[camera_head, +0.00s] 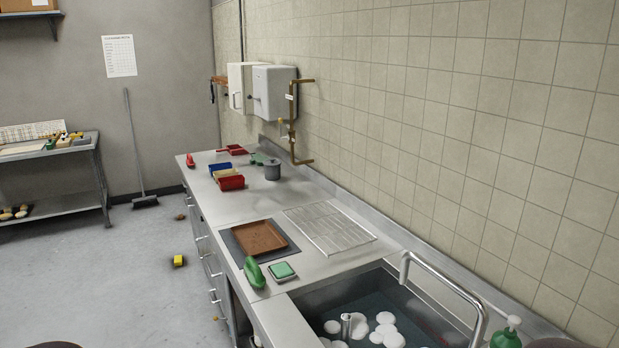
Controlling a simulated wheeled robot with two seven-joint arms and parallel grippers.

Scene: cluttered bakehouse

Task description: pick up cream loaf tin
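The cream loaf tin (226,176) is on the steel counter, in a close row between a blue tin (220,169) behind it and a red tin (231,183) in front of it. The red tin partly hides it. Whether the tins touch cannot be told at this distance. Neither of my grippers shows in the head view.
On the steel counter (200,190), a grey pot (272,171) stands right of the tins. Nearer are a brown tray (260,238), a wire rack (328,228) and a sink (380,290) with foam. A yellow block (178,261) and a broom (137,150) are on the floor.

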